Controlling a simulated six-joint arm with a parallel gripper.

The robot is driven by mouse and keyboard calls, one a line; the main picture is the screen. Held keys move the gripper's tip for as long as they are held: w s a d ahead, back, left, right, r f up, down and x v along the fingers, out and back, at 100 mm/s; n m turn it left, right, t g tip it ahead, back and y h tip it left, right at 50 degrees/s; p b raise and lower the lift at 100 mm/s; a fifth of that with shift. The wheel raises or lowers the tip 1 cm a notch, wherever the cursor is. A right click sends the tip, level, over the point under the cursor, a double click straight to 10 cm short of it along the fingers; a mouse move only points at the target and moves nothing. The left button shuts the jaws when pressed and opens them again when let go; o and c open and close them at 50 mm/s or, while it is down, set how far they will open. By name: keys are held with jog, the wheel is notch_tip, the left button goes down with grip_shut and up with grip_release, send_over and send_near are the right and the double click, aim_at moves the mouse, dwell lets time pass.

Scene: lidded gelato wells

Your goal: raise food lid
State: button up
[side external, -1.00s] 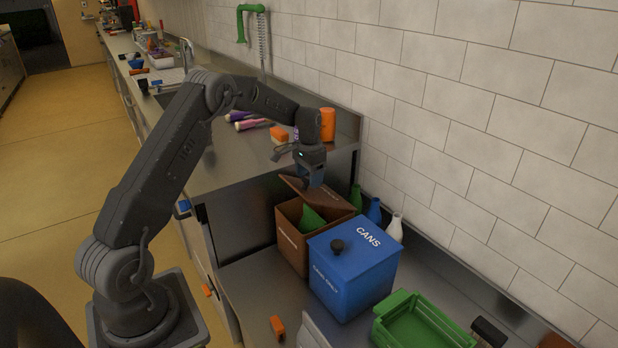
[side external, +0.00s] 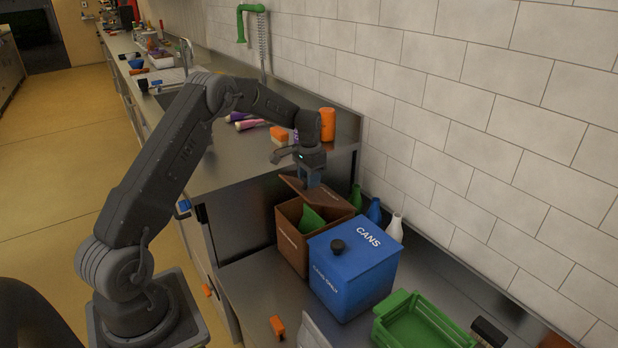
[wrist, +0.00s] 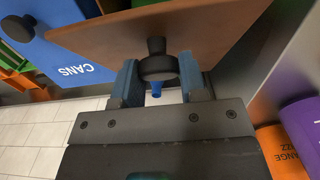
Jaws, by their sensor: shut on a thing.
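The brown food bin (side external: 290,248) stands behind the blue cans bin. Its brown lid (side external: 326,197) is tilted up at an angle, and a green thing (side external: 312,220) shows in the opening beneath it. In the wrist view the brown lid (wrist: 225,30) fills the top, with its dark round knob (wrist: 158,68) between the two blue fingers. My gripper (side external: 311,181) is at the upper face of the lid and is shut on the knob; it also shows in the wrist view (wrist: 160,82).
The blue cans bin (side external: 350,285) with a black knob stands in front. Green, blue and white bottles (side external: 395,228) stand along the wall. A green crate (side external: 385,330) is at the lower right. A higher steel counter (side external: 235,165) holds an orange can (side external: 327,125) close behind my gripper.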

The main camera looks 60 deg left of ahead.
aim_at(319, 191)
grip_shut()
jog(key=shift+w+r+g, duration=0.65)
jog(key=shift+w+g, duration=0.1)
jog(key=shift+w, duration=0.2)
jog(key=shift+w+r+g, duration=0.65)
jog(key=shift+w+g, duration=0.1)
jog(key=shift+w, duration=0.2)
jog(key=o, duration=1.1)
grip_release()
jog(key=shift+r, duration=0.1)
jog(key=shift+r, duration=0.2)
jog(key=s+a+r, duration=0.2)
jog(key=s+r, duration=0.1)
jog(key=s+a+r, duration=0.2)
jog(key=s+r, duration=0.1)
jog(key=r, duration=0.1)
jog(key=s+a+r, duration=0.3)
jog(key=shift+s+r, duration=0.2)
jog(key=shift+r, duration=0.1)
